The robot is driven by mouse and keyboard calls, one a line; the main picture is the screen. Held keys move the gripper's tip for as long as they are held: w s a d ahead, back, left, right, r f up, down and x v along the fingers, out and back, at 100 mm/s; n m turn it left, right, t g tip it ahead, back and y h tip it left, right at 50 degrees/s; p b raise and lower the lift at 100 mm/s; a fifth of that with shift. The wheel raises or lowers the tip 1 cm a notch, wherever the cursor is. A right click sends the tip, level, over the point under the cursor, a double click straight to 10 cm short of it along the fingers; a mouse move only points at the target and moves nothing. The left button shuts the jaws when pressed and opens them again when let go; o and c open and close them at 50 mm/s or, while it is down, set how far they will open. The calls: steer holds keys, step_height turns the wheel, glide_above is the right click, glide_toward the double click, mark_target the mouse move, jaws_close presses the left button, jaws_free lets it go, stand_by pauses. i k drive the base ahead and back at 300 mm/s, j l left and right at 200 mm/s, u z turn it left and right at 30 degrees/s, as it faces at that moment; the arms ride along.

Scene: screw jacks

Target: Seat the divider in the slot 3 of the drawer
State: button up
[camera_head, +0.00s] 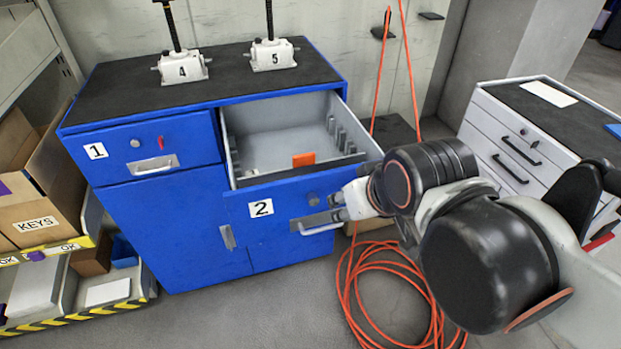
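The drawer marked 2 (261,208) is pulled out of the blue cabinet, and its grey inside shows from above. Upright ribs with slots (341,137) line its right wall, and a dark slotted strip runs along the inside of its front. No slot numbers can be read. A small orange piece (303,160) stands inside near the front; I cannot tell whether it is the divider. No other divider is clearly seen. My gripper (337,207) is at the right end of the drawer's front handle (318,229). Its fingers are small and partly hidden, so their grip is unclear.
Screw jacks 4 (182,68) and 5 (273,55) stand on the cabinet top (130,85). Drawer 1 (150,150) is shut. An orange hose (385,275) lies coiled on the floor. A white drawer unit (500,135) stands right, shelves with boxes (35,205) left.

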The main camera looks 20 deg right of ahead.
mark_target(261, 136)
steer(key=i+j+z, duration=0.15)
steer(key=j+z, duration=0.25)
steer(key=j, duration=0.15)
steer(key=i+j+z, duration=0.1)
steer(key=j+z, duration=0.3)
steer(key=j, duration=0.2)
steer(key=j+z, duration=0.4)
steer(key=j, duration=0.2)
